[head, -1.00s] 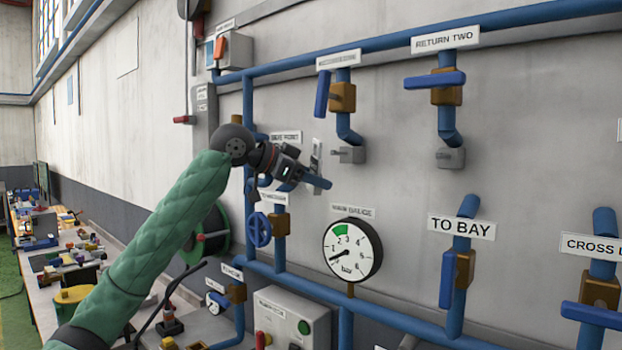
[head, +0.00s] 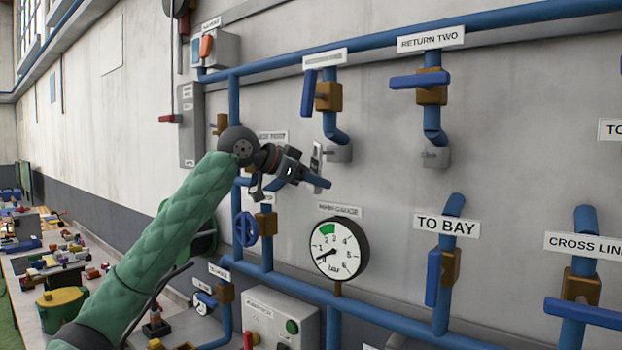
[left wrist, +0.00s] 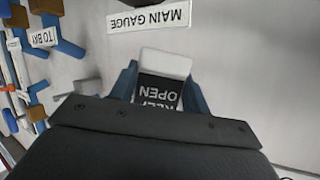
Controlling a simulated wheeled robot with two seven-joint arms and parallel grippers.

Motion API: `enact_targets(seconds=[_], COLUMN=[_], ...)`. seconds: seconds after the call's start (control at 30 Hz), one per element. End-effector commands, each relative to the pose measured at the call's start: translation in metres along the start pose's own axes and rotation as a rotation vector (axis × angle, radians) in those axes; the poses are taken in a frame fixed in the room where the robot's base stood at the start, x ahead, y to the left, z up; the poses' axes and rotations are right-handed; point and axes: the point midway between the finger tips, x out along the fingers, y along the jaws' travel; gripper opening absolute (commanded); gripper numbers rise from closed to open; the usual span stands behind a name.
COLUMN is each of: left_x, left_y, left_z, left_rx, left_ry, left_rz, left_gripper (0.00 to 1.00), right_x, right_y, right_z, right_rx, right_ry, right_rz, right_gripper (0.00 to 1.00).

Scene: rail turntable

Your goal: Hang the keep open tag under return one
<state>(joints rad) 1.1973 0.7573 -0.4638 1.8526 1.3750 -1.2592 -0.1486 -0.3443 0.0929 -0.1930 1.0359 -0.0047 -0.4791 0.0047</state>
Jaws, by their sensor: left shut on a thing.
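My left gripper (head: 318,180) is shut on the keep open tag (head: 316,158), held out in front of the wall above the main gauge. In the left wrist view the tag (left wrist: 160,90) sits between the two blue fingers, dark with white "KEEP OPEN" lettering and a pale end. A valve (head: 328,96) with an upright blue handle has a label (head: 325,58) too blurred to read, left of the RETURN TWO label (head: 431,39). Below that valve a grey block (head: 338,153) ends the pipe, just right of the tag. My right gripper is not in view.
The main gauge (head: 338,249) is below my left gripper. The TO BAY valve (head: 447,267) and CROSS LINE valve (head: 580,286) stand at lower right. Another grey block (head: 435,157) is under return two. A cluttered bench (head: 50,315) is at lower left.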

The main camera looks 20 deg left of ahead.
Motion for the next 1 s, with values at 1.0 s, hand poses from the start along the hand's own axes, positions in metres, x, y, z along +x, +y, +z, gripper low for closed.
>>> enact_targets(seconds=[1.0], left_x=[0.034], left_y=[-0.016], left_z=[-0.001], left_rx=[0.0], left_ry=[0.0], left_rz=[0.0], left_gripper=[0.25], right_x=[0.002], right_y=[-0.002], right_z=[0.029], right_rx=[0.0], right_ry=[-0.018], right_rz=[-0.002], right_gripper=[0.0])
